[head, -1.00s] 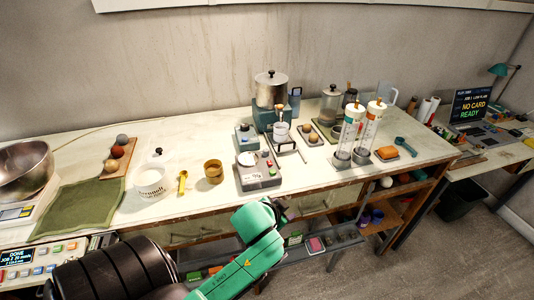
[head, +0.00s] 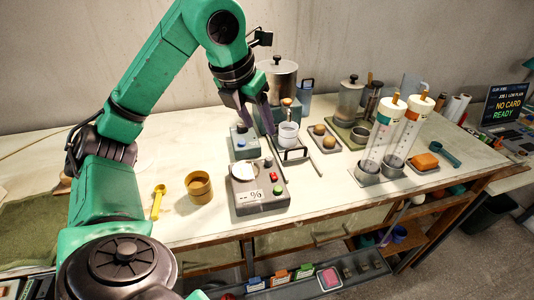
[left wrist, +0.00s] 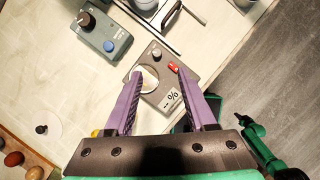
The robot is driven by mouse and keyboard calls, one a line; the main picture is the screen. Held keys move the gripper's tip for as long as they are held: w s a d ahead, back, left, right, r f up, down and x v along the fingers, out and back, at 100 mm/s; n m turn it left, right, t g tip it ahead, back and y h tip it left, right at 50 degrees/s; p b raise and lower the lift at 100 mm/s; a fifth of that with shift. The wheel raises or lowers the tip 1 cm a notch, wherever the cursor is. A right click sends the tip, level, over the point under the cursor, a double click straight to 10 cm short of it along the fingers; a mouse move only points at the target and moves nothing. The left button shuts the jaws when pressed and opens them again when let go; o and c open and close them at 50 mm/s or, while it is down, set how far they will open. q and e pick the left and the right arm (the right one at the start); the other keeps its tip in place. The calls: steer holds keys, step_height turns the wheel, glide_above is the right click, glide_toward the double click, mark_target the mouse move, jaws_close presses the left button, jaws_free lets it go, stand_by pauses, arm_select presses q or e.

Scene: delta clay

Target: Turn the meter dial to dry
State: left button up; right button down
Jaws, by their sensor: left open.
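The grey meter (head: 258,200) stands near the table's front edge. It has a round white dish, a "-- %" display, and red and green buttons. A small grey knob (head: 268,162) sits at its back right corner and also shows in the left wrist view (left wrist: 157,54). I cannot read any dial markings. My left gripper (head: 256,122) has purple fingers and is open and empty, above the table behind the meter in the head view. In the left wrist view the meter (left wrist: 150,98) lies beyond and between the open fingertips (left wrist: 160,73). My right gripper is not in view.
A blue-grey box (head: 243,144) with a black knob and blue button stands behind the meter. A white cup (head: 288,135) stands at its right rear. A brass cup (head: 199,187) and yellow scoop (head: 158,202) lie left. Tall cylinders (head: 408,130) stand at right.

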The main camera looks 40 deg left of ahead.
arm_select(q)
steer(key=b, duration=0.3)
glide_toward(269, 159)
steer(key=x, duration=0.8)
steer(key=shift+w+f+b, duration=0.15)
steer(key=shift+f+b, duration=0.1)
steer(key=shift+b, duration=0.1)
steer(key=shift+a, duration=0.1)
jaws_close()
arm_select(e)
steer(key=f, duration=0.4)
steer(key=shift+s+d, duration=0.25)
